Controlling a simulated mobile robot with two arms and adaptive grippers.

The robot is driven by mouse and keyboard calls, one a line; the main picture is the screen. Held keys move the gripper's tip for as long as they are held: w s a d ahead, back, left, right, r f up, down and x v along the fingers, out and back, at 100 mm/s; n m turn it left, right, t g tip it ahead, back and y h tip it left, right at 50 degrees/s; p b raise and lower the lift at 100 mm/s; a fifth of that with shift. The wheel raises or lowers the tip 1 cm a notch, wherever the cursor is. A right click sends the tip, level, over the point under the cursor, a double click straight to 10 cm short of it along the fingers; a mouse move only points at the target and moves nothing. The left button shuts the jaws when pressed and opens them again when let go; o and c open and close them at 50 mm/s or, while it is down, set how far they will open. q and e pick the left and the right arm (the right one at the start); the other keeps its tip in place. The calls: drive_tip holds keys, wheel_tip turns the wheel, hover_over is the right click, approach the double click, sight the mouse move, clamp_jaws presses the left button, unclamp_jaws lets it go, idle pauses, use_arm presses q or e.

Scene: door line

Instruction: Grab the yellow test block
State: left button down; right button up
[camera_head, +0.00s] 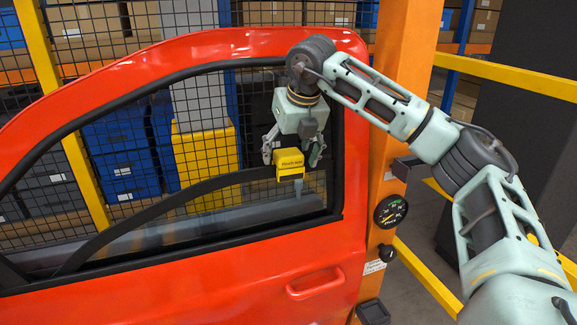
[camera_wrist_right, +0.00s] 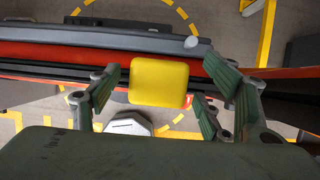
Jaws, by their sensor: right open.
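The yellow test block (camera_head: 289,166) sits at the window opening of the red car door (camera_head: 230,285), near its right end, above the lower sill. My right gripper (camera_head: 292,150) is directly above the block, pointing down, with its fingers spread to either side. In the right wrist view the block (camera_wrist_right: 159,82) lies between the open fingers (camera_wrist_right: 160,98), with a gap visible on both sides. The fingers do not appear to touch it. My left gripper is not in view.
An orange post (camera_head: 400,60) with a round gauge (camera_head: 391,211) stands right of the door. The black window frame surrounds the gripper. Behind are a wire mesh fence (camera_head: 50,190), blue bins (camera_head: 122,155) and shelves with boxes. Yellow rails (camera_head: 510,76) run at the right.

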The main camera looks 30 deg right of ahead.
drive_tip(key=shift+c, duration=0.5)
drive_tip(key=c, duration=1.3)
drive_tip(key=shift+w, duration=0.1)
drive_tip(key=shift+c, duration=1)
drive_tip(key=shift+r, duration=0.15)
